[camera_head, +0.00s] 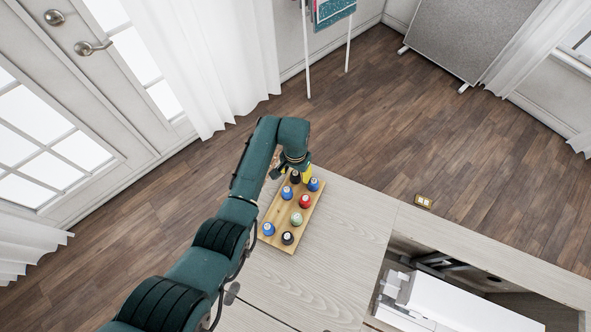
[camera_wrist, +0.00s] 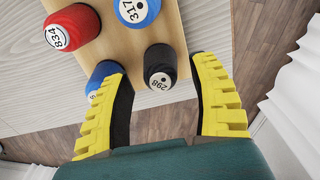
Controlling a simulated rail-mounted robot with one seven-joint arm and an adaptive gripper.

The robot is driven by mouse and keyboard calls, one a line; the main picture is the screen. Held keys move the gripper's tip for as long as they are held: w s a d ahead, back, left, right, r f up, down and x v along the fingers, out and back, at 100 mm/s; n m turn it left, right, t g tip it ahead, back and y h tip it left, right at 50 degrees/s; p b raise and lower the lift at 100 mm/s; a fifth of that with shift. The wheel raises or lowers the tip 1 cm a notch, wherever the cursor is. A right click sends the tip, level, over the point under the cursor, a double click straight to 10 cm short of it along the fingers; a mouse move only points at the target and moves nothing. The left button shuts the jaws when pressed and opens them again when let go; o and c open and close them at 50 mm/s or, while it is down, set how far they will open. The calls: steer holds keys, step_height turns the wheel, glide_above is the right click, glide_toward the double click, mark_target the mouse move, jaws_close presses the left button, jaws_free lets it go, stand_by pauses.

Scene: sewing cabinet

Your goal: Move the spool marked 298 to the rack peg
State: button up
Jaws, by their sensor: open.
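The spool marked 298 (camera_wrist: 160,67) is black with a white label. It stands near the edge of a wooden rack (camera_wrist: 115,45) and shows as a black spool (camera_head: 295,177) at the far end of the rack (camera_head: 282,215) in the head view. My gripper (camera_wrist: 163,74) is open and empty. Its yellow fingers are on either side of spool 298 in the wrist view, with gaps visible. In the head view my gripper (camera_head: 293,169) is just over the far end of the rack, partly hidden by my arm. I cannot make out a bare peg.
A pale green spool (camera_head: 297,218) and black spool (camera_head: 288,238) stand nearer. The tabletop (camera_head: 345,225) is clear right of the rack.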

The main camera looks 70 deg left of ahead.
step_height(320, 180, up, 12)
stand_by(0.5)
stand_by(0.5)
